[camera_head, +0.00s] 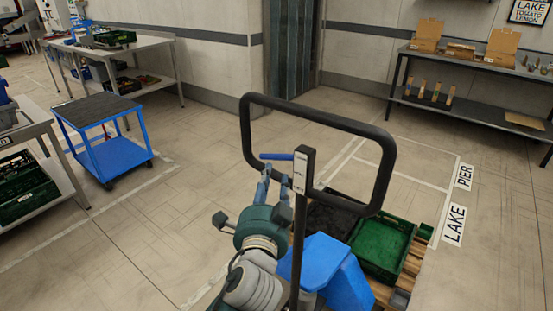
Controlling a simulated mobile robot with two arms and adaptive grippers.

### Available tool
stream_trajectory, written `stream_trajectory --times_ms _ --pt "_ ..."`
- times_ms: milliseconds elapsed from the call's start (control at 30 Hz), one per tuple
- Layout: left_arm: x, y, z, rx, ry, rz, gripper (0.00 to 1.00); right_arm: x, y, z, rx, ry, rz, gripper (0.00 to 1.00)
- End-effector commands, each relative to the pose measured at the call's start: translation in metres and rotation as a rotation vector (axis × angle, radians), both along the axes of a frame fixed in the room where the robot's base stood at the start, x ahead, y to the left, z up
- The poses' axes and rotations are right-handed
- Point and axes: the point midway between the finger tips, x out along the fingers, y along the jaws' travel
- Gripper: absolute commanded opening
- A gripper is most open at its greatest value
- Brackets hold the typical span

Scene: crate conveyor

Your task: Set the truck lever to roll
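The truck's black handle loop (390,160) stands in the middle of the view. A dark upright post (300,215) with a pale label rises inside it. The short blue lever (276,156) sticks out to the left from near the post's top and lies about level. My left gripper (275,175) is just below the lever, with its two blue fingers pointing up and a gap between them. It appears open and empty; whether a fingertip touches the lever I cannot tell. The label's markings are too small to read. My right gripper is not in view.
Beyond the handle, a green crate (408,245) and a dark crate (326,219) rest on a wooden pallet (414,268). Floor signs read LAKE (454,225) and PIER (464,177). A blue cart (119,156) stands left. A shelf table (480,68) stands back right. Open floor lies between.

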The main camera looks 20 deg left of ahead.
Motion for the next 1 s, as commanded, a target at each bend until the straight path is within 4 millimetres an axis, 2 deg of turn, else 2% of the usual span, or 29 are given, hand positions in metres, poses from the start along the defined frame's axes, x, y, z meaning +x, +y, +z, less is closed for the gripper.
stream_trajectory --times_ms 300,500,667,900,933,1000 --pt "0.06 0.012 0.003 0.003 0.0 0.002 0.3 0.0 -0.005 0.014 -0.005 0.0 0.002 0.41" --pt "0.086 0.016 0.001 0.001 0.001 0.001 0.3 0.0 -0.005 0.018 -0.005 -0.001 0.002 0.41" --pt "0.094 0.018 0.0 0.001 0.002 -0.001 0.3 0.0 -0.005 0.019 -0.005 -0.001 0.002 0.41" --pt "0.095 0.018 0.0 0.0 0.001 0.0 0.3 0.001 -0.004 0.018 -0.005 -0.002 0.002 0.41" --pt "0.095 0.018 0.0 0.0 0.001 0.0 0.28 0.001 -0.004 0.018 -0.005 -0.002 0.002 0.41" --pt "0.095 0.018 0.0 0.0 0.002 -0.001 0.14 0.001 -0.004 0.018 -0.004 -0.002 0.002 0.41"
